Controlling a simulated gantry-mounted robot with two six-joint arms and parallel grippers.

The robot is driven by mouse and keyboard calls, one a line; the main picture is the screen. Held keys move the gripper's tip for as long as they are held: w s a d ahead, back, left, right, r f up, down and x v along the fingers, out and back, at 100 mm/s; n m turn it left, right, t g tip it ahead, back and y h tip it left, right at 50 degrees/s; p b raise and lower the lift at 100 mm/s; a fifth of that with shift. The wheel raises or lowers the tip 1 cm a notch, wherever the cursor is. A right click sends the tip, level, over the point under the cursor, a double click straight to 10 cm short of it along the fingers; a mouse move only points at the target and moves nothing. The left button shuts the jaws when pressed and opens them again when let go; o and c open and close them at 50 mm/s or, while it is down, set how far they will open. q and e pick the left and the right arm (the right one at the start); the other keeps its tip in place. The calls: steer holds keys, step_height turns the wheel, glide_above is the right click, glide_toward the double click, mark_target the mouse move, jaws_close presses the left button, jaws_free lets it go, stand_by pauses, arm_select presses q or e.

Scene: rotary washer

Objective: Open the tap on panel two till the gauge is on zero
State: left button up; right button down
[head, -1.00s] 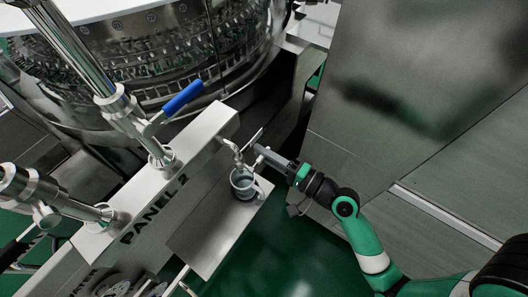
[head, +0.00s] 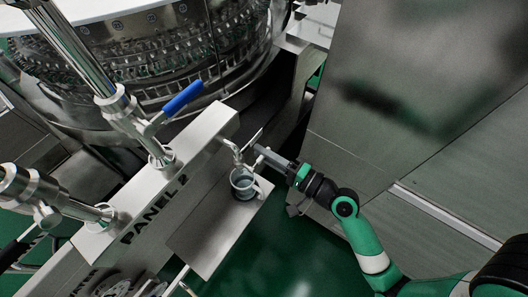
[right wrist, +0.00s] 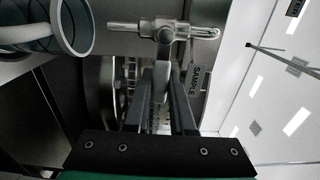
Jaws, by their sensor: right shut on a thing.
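Panel two (head: 190,140) is a steel box lettered "PANEL 2", left of centre in the head view. A small silver tap (head: 232,148) sticks out of its right side. My right gripper (head: 262,152) reaches it from the right. In the right wrist view the fingers (right wrist: 163,70) close on the tap's handle just below its metal crosspiece (right wrist: 165,31). A round dial (head: 115,286), perhaps the gauge, is cut off at the bottom edge of the head view, and I cannot read it. My left gripper is not in view.
A glass mug (head: 243,184) stands under the tap on a steel shelf (head: 205,243); it shows in the right wrist view (right wrist: 58,22). A blue-handled valve (head: 183,98) sits on a pipe above the panel. A large steel cabinet (head: 420,110) stands right. Green floor is clear below.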

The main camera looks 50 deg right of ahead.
steer(key=shift+f, duration=0.1)
steer(key=shift+s+a+f+m+p, duration=0.1)
steer(key=shift+a+f+m+p, duration=0.7)
steer(key=shift+m, duration=2.15)
steer(key=shift+s+a+f+m+p, duration=0.1)
steer(key=shift+a+f+m+p, duration=0.7)
steer(key=shift+m, duration=2.2)
steer(key=shift+a+f+m+p, duration=0.6)
steer(key=shift+a+f+m, duration=0.35)
steer(key=shift+m, duration=2)
steer(key=shift+r, duration=0.1)
steer(key=c, duration=0.8)
jaws_free()
steer(key=shift+a, duration=0.1)
steer(key=shift+o, duration=0.2)
